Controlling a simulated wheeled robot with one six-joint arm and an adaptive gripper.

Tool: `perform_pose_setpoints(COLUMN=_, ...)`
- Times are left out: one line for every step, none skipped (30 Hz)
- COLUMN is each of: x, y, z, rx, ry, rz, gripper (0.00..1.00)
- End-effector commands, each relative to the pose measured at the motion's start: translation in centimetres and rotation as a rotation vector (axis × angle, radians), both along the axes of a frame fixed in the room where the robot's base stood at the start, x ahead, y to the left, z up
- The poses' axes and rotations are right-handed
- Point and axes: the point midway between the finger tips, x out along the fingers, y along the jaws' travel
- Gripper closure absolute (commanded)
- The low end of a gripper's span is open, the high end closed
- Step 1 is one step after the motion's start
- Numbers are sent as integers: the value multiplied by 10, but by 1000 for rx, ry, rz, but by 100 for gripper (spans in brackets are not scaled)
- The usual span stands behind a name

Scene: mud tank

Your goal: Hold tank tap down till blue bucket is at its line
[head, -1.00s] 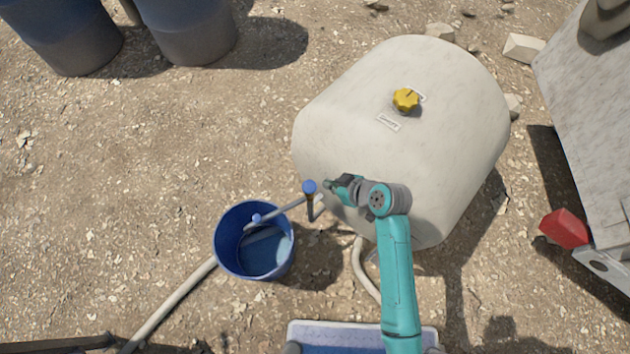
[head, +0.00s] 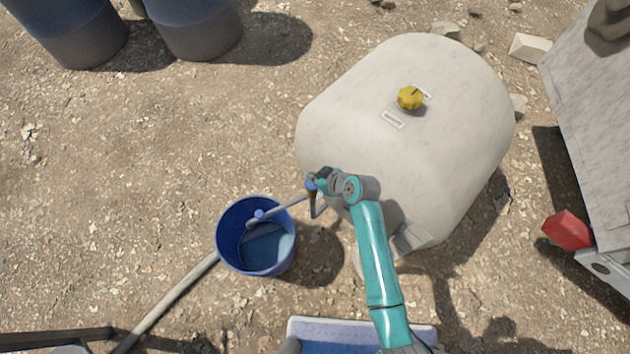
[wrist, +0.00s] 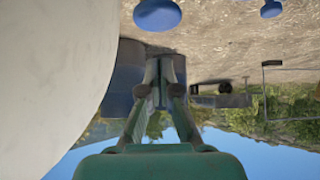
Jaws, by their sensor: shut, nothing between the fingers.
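The pale tank (head: 350,110) stands in the middle of the head view. Its tap has a blue round knob (head: 311,185), and a grey spout pipe with a blue knob (head: 258,214) reaches over the blue bucket (head: 228,245). The bucket stands upright with bluish water inside; I cannot make out its line. My gripper (head: 318,179) is at the tap knob, partly overlapping it in the head view. In the wrist view my gripper (wrist: 160,92) is shut and empty, with a blue knob (wrist: 157,14) near the top edge, apart from the fingertips. I cannot tell contact from the head view.
A yellow cap (head: 410,98) sits on the tank's top. Large blue barrels (head: 195,30) stand at the upper left. A hose (head: 170,298) runs along the ground by the bucket. A grey trailer-like body (head: 595,130) with a red block (head: 567,230) is at right. Open gravel lies left.

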Motion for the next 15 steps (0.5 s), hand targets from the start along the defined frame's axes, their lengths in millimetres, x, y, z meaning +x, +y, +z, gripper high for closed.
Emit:
perform_pose_setpoints(x=-2, y=-2, z=-10, rx=-1, ry=5, rz=-2, gripper=100)
perform_pose_setpoints(x=-2, y=-2, z=-14, rx=-1, ry=5, rz=-3, gripper=100)
perform_pose_setpoints(x=-2, y=-2, z=-19, rx=-1, ry=5, rz=-1, gripper=100)
perform_pose_setpoints(x=-2, y=-2, z=-22, rx=-1, ry=3, rz=-1, gripper=100)
perform_pose_setpoints(x=-1, y=-2, z=-25, rx=-1, ry=4, rz=-2, gripper=100)
perform_pose_setpoints(x=-1, y=-2, z=-28, rx=0, ry=3, rz=-2, gripper=100)
perform_pose_setpoints(x=-1, y=-2, z=-30, rx=0, ry=3, rz=-2, gripper=100)
perform_pose_setpoints(x=-1, y=-2, z=-32, rx=-1, ry=2, rz=-1, gripper=100)
perform_pose_setpoints(x=-1, y=-2, z=-34, rx=-1, ry=2, rz=-1, gripper=100)
perform_pose_setpoints(x=-1, y=-2, z=-35, rx=-1, ry=2, rz=-1, gripper=100)
perform_pose_setpoints(x=-1, y=-2, z=-35, rx=0, ry=2, rz=-1, gripper=100)
perform_pose_setpoints(x=-1, y=-2, z=-36, rx=0, ry=1, rz=-2, gripper=100)
perform_pose_setpoints(x=-1, y=-2, z=-36, rx=0, ry=1, rz=-2, gripper=100)
perform_pose_setpoints(x=-1, y=-2, z=-36, rx=0, ry=1, rz=-2, gripper=100)
perform_pose_setpoints(x=-1, y=-2, z=-36, rx=0, ry=1, rz=-2, gripper=100)
